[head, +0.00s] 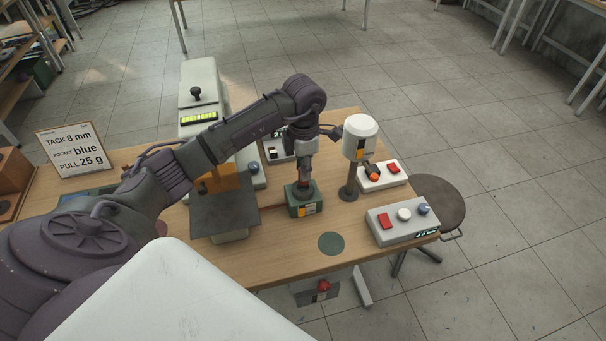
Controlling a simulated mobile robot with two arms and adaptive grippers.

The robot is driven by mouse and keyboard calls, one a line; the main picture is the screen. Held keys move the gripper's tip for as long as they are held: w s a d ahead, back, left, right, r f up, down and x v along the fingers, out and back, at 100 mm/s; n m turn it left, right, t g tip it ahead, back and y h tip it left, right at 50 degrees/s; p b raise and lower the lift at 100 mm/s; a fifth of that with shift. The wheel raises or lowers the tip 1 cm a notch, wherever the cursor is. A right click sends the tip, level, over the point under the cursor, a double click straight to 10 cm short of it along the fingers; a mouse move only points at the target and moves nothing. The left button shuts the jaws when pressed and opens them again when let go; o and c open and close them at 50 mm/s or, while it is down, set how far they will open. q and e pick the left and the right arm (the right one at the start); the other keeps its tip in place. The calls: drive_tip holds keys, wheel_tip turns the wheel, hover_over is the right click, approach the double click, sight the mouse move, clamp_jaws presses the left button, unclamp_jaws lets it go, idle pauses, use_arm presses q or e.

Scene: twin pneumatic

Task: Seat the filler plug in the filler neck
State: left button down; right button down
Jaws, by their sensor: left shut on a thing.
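My left arm comes in from the left and bends down over a small green box (304,209) with yellow and white labels on the wooden table. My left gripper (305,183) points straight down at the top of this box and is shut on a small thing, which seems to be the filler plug. The plug is mostly hidden by the fingers. A dark round opening, likely the filler neck, sits under the fingertips on the box top. I cannot tell whether the plug is in the neck or just above it. My right gripper is not in view.
A white cylinder on a dark post (360,140) stands close right of the gripper. Button boxes (402,222) stand at the right edge, beside a round stool (440,200). A white machine (199,90) and a dark plate (224,214) are left. A green disc (331,244) lies in front.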

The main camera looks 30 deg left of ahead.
use_arm(q)
drive_tip(key=shift+w+a+f, duration=0.1)
drive_tip(key=shift+a+f, duration=0.05)
wheel_tip(320, 180, down, 3)
drive_tip(key=shift+p, duration=0.7)
drive_tip(key=shift+f, duration=0.4)
drive_tip(key=shift+f, duration=0.1)
drive_tip(key=shift+f, duration=0.15)
drive_tip(key=c, duration=0.9)
unclamp_jaws()
